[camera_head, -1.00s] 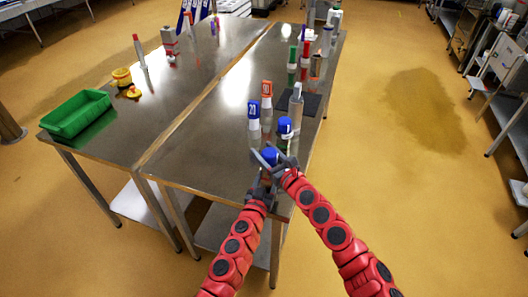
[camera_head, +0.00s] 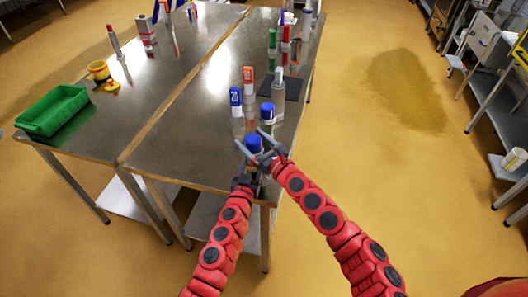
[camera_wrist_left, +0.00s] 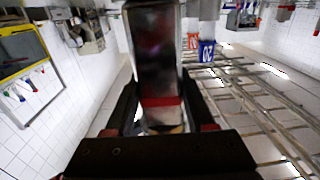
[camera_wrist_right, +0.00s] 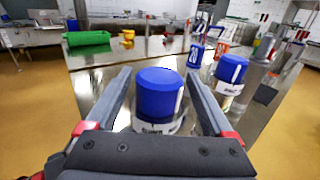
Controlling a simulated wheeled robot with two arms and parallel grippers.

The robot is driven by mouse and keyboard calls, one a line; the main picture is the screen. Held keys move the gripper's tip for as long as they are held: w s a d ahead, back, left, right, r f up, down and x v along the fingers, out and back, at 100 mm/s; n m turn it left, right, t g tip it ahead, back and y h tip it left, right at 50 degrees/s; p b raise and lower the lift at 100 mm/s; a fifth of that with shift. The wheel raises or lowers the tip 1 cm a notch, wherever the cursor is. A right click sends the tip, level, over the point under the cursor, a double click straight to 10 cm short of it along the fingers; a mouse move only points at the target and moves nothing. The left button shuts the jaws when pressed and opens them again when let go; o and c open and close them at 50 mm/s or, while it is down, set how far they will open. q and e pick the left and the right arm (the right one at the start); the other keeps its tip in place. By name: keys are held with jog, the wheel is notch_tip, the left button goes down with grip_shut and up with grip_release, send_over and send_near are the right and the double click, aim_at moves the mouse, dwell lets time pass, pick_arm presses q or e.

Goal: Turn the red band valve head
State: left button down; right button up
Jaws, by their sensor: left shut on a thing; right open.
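The valve with the red band is upright at the table's near end. Its blue head (camera_head: 254,143) has a white stripe on its side and a pale lettered collar below in the right wrist view (camera_wrist_right: 158,92). My left gripper (camera_wrist_left: 158,108) is shut on the grey valve body (camera_wrist_left: 157,50); the red band shows just at the jaws. My right gripper (camera_wrist_right: 157,80) is open, with one finger on each side of the blue head. Gaps show between fingers and head in the right wrist view. The lower body is hidden in the head view.
Just beyond stand another blue-capped valve (camera_head: 268,112), a blue-tagged piece (camera_head: 235,97), an orange-tagged piece (camera_head: 248,77) and a grey bottle (camera_head: 279,85). A green bin (camera_head: 52,111) and a yellow cup (camera_head: 98,70) are on the left. The middle of the steel table (camera_head: 180,125) is clear.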

jog(key=v, duration=1)
jog(key=shift+s, duration=0.25)
jog(key=shift+d, duration=0.1)
